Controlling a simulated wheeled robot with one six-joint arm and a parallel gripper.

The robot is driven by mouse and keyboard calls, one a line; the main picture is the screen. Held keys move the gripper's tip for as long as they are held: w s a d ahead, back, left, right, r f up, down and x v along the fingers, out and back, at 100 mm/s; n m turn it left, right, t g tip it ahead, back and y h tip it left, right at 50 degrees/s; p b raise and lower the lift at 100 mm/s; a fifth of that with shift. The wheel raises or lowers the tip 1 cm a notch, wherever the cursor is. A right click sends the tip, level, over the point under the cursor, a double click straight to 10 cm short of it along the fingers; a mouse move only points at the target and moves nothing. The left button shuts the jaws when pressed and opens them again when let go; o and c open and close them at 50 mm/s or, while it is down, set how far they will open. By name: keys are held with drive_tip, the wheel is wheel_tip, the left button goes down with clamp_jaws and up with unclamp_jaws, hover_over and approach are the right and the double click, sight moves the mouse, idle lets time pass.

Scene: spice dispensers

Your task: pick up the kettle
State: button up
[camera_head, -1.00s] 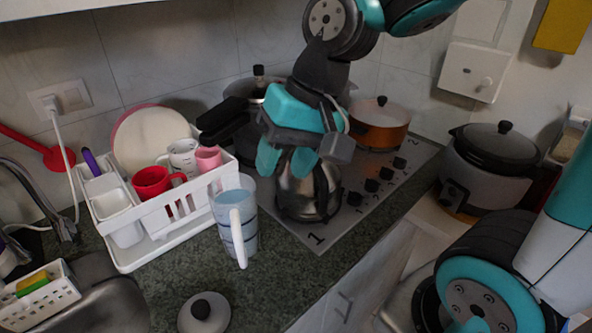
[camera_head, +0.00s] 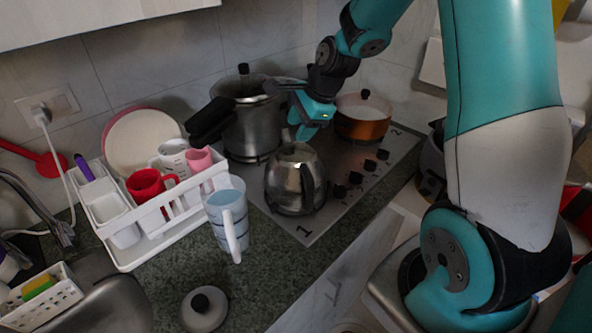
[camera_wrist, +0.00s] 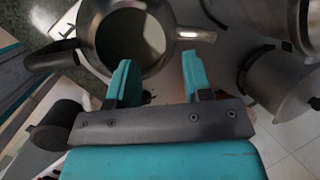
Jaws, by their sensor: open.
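The shiny metal kettle (camera_head: 290,188) stands upright on the front part of the cooktop in the head view, with a dark handle on its right. My gripper (camera_head: 300,125) is above and just behind it, seen partly from the side. In the wrist view my gripper (camera_wrist: 156,72) has its two teal fingers wide apart with nothing between them. A round silver vessel (camera_wrist: 88,32) with a dark handle on the left lies beyond the fingertips; it looks like the kettle from above. I cannot tell whether the fingers touch it.
A tall steel pot (camera_head: 250,125) stands behind the kettle, and an orange pot (camera_head: 362,122) stands behind right. A blue cup (camera_head: 226,212) is close on the left, beside a white dish rack (camera_head: 135,255). A loose lid (camera_head: 204,309) lies on the counter in front.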

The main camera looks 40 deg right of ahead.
sight(290, 144)
drive_tip(key=shift+d+p+x, duration=0.2)
drive_tip(key=shift+p+x, duration=1)
drive_tip(key=shift+x, duration=2.45)
drive_tip(key=shift+w, duration=0.1)
clamp_jaws()
